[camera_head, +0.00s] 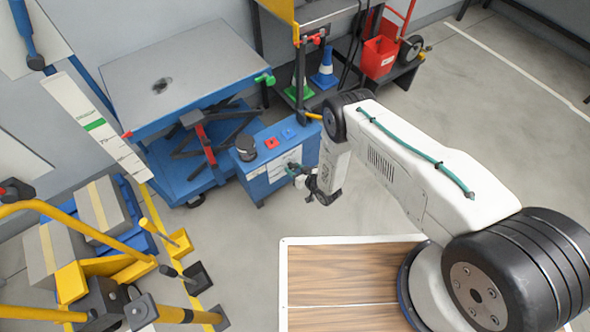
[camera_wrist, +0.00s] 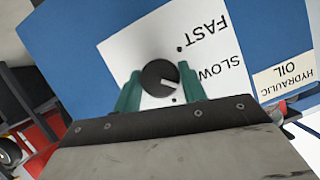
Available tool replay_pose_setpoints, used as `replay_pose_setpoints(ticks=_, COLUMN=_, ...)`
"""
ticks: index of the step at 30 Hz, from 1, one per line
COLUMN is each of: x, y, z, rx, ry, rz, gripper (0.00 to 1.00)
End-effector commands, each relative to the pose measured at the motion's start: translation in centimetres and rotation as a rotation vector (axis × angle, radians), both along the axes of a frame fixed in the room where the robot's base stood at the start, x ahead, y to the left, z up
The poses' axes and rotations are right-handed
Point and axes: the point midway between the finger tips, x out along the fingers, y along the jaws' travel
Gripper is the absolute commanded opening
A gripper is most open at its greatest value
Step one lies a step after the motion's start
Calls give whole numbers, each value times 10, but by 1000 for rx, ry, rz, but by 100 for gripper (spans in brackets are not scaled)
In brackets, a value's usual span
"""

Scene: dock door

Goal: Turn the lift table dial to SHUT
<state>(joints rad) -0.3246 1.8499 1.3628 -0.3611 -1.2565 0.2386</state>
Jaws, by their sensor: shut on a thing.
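The dial (camera_wrist: 160,78) is a round black knob with a white pointer mark on a white plate (camera_wrist: 125,55). The plate reads FAST and SLOW, upside down in the wrist view; no SHUT label shows. The pointer mark lies toward the lower right, below the word SLOW. My gripper (camera_wrist: 159,92) has a green finger on each side of the knob and is shut on it. In the head view my gripper (camera_head: 293,170) reaches the front face of the blue control box (camera_head: 256,186), and the dial is too small to make out. The lift table (camera_head: 195,85) stands behind the box.
The box top has a black knob (camera_head: 246,149), a red button (camera_head: 271,143) and a blue button (camera_head: 289,133). A HYDRAULIC OIL label (camera_wrist: 285,77) is beside the plate. Yellow-framed equipment (camera_head: 85,225) stands left. The grey floor right of my arm is clear.

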Motion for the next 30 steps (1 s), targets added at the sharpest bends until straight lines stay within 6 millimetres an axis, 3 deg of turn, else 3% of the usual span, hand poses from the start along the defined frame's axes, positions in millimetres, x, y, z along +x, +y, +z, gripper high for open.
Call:
replay_pose_setpoints(ticks=18, x=1, y=-3, z=-2, rx=466, ry=314, rz=-1, gripper=19)
replay_pose_setpoints(ticks=30, x=1, y=-3, z=-2, rx=640, ry=433, rz=-1, gripper=19)
